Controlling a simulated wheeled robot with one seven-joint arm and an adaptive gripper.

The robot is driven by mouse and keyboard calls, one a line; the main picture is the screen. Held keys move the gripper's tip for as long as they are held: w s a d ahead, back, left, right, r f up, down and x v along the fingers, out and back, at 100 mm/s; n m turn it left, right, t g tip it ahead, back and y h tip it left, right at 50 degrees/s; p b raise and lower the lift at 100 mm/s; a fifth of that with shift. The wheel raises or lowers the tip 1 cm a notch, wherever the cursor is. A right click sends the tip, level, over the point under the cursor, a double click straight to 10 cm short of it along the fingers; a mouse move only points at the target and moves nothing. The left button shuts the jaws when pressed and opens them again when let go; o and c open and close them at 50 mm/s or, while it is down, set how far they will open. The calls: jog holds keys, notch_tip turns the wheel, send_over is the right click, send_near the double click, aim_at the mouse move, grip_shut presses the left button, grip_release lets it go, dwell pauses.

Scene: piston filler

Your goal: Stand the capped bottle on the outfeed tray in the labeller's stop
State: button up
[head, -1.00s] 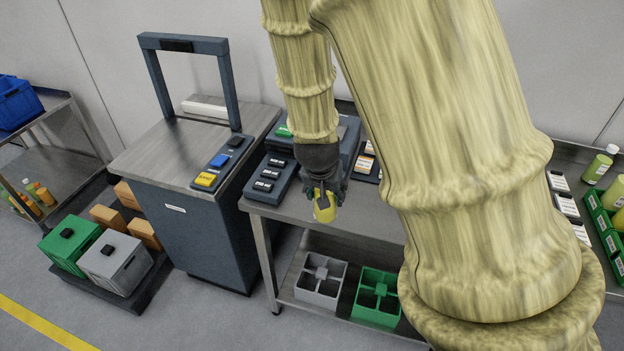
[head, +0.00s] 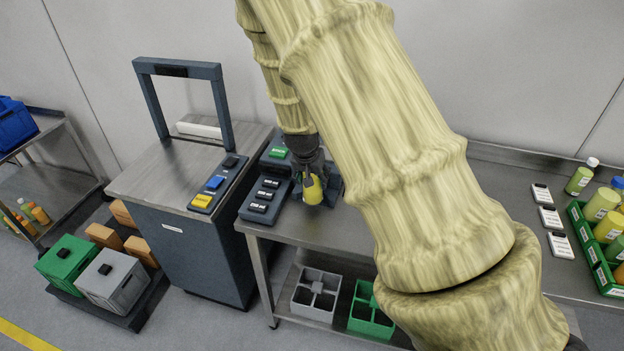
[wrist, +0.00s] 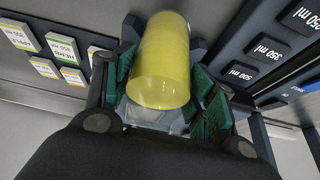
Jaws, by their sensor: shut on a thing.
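My gripper (head: 311,176) is shut on a yellow bottle (head: 313,191) above the steel bench, just right of the volume-key panel. The bottle (wrist: 160,65) fills the middle of the wrist view between the green finger pads. Its cap is not visible, and I cannot tell whether its base touches anything. The labeller (head: 278,151), a dark blue-grey unit with a green display or button, stands behind the gripper, partly hidden by my arm. Its stop is not clearly visible.
The key panel (head: 264,194) lies close left of the bottle; its keys read in ml. A cabinet with a frame (head: 188,235) stands further left. White label cards (head: 550,217) and a green crate of bottles (head: 590,248) are at right. Divided crates (head: 316,294) sit on the lower shelf.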

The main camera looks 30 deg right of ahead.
jog(key=shift+w+d+r, duration=0.1)
jog(key=shift+w+d, duration=0.15)
jog(key=shift+w, duration=0.1)
jog(key=shift+f+p, duration=0.25)
jog(key=shift+p, duration=0.2)
jog(key=shift+w+f+p, duration=0.15)
jog(key=shift+f+p, duration=0.45)
jog(key=shift+f, duration=0.95)
jog(key=shift+f, duration=0.2)
jog(key=o, duration=1.3)
jog(key=shift+o, duration=0.2)
jog(key=shift+r, duration=0.25)
jog(key=b+v, duration=0.3)
jog(key=v, duration=0.9)
